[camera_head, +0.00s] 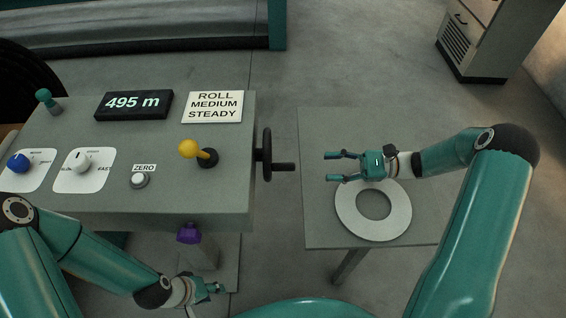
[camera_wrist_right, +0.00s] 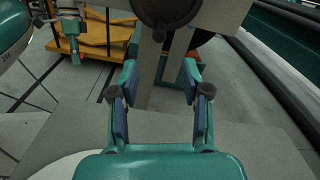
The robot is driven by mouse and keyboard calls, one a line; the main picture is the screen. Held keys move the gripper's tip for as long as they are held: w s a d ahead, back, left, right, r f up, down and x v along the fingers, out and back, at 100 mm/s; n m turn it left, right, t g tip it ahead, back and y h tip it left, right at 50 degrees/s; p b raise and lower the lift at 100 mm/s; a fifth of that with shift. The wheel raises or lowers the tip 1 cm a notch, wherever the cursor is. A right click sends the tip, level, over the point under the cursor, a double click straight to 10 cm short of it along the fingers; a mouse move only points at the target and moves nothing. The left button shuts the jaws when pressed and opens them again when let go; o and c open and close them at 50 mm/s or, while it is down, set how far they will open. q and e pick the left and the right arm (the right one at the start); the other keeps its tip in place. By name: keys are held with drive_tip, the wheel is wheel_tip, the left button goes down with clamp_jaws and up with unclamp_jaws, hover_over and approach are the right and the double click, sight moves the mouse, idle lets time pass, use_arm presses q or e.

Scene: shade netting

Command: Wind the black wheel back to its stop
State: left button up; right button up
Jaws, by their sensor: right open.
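The black wheel (camera_head: 266,155) is mounted on the right side of the grey console and shows nearly edge-on in the head view. Its handle (camera_head: 284,167) sticks out to the right. A dark round part of the wheel (camera_wrist_right: 168,8) shows at the top of the right wrist view, cut off by the frame edge. My right gripper (camera_head: 336,166) is open and empty, its fingers pointing left at the handle with a gap between them. My left gripper (camera_head: 218,289) is low in front of the console, away from the wheel; its jaw opening is too small to judge.
The console (camera_head: 150,210) carries a display reading 495 m (camera_head: 133,104), a yellow-knobbed lever (camera_head: 189,149), a ZERO button (camera_head: 140,181) and dials. A white ring (camera_head: 350,216) lies on the side table (camera_head: 320,225) under my right gripper. A sign (camera_head: 213,106) reads ROLL MEDIUM STEADY.

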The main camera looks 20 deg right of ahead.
sight(284, 168)
drive_tip(key=p+x, duration=0.2)
drive_tip(key=x, duration=1.1)
drive_tip(key=shift+s, duration=0.1)
drive_tip(key=shift+c, duration=0.3)
drive_tip(key=shift+d, duration=0.1)
clamp_jaws()
